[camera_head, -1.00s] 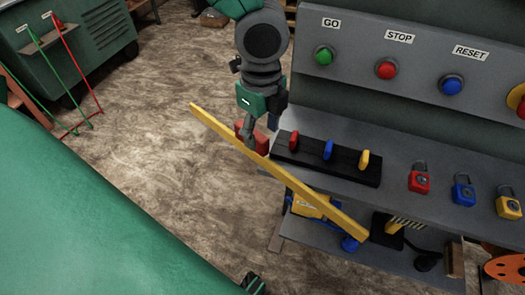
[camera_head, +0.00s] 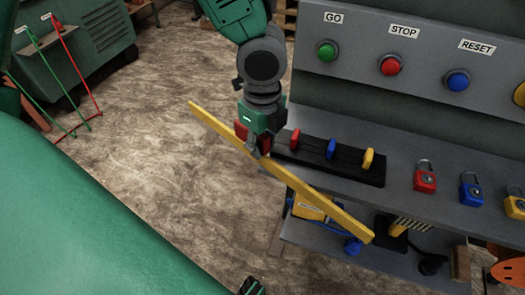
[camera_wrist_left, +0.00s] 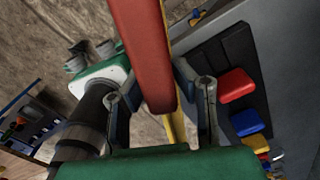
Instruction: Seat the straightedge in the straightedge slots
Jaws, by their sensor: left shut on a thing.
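The straightedge is a long yellow bar (camera_head: 310,197) with a red grip. In the head view it slants from upper left to lower right, held in the air in front of the console shelf. My left gripper (camera_head: 257,150) is shut on its red grip, near the bar's middle. In the left wrist view the red grip (camera_wrist_left: 146,60) lies between the fingers of the left gripper (camera_wrist_left: 160,92), with a strip of yellow bar behind it. I cannot make out the straightedge slots in either view.
A grey console shelf (camera_head: 400,185) carries a black base (camera_head: 310,167) with red, blue and yellow tabs, and padlocks further right. Push buttons are above. A lower shelf (camera_head: 340,250) holds tools. A large green surface (camera_head: 90,220) fills the lower left; brown floor between is clear.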

